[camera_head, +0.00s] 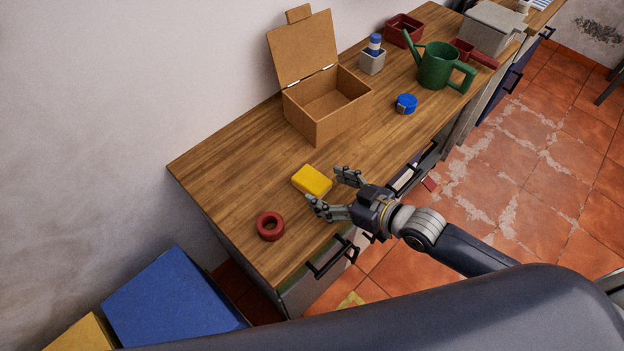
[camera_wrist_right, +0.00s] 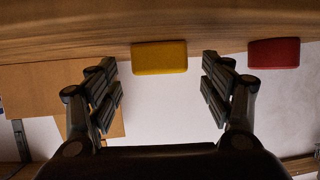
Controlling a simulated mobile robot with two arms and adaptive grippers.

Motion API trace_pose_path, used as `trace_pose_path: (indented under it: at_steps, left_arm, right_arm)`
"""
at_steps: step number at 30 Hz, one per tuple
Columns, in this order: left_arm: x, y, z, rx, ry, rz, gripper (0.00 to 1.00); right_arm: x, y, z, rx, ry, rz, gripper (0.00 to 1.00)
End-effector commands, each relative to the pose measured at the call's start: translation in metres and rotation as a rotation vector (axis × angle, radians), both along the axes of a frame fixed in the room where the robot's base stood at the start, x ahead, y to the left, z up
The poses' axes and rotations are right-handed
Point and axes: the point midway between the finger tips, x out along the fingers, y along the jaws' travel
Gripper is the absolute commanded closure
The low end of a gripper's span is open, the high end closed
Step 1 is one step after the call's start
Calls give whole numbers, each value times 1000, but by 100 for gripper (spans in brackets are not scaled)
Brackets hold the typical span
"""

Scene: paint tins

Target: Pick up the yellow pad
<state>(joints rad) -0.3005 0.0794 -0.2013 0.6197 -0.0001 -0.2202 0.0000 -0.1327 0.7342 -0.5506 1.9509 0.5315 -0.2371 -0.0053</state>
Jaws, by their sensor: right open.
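The yellow pad (camera_head: 312,181) lies on the wooden worktop near its front edge in the head view. My right gripper (camera_head: 326,191) is open, with its fingers pointing toward the pad from the front edge side. In the right wrist view the yellow pad (camera_wrist_right: 159,57) shows ahead, centred between the two spread fingers (camera_wrist_right: 161,85). The gripper appears empty and the pad lies beyond the fingertips. My left gripper is not in either view.
A red ring (camera_head: 270,226) lies close to the pad. An open cardboard box (camera_head: 327,104) stands behind. A blue tape roll (camera_head: 406,103), green watering can (camera_head: 440,66) and grey cup (camera_head: 372,61) stand farther along the worktop (camera_head: 230,165). Drawer handles (camera_head: 330,258) protrude below the front edge.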

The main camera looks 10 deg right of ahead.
Motion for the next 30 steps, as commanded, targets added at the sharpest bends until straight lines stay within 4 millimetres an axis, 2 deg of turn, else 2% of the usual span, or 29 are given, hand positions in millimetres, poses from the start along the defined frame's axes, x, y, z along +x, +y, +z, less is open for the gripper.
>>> trace_pose_path:
  at_steps: [4, 13, 18, 19, 30]
  left_arm:
    - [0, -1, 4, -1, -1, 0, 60]
    - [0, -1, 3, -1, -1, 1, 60]
    - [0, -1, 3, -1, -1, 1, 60]
    - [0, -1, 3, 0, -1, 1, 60]
    - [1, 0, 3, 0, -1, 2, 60]
  right_arm:
    - [14, 11, -6, 1, 0, 0, 27]
    - [17, 13, -9, -1, 1, 0, 27]
    - [16, 13, -9, -1, 1, 0, 65]
    - [16, 13, -9, -1, 1, 0, 69]
    - [16, 13, -8, -1, 1, 0, 69]
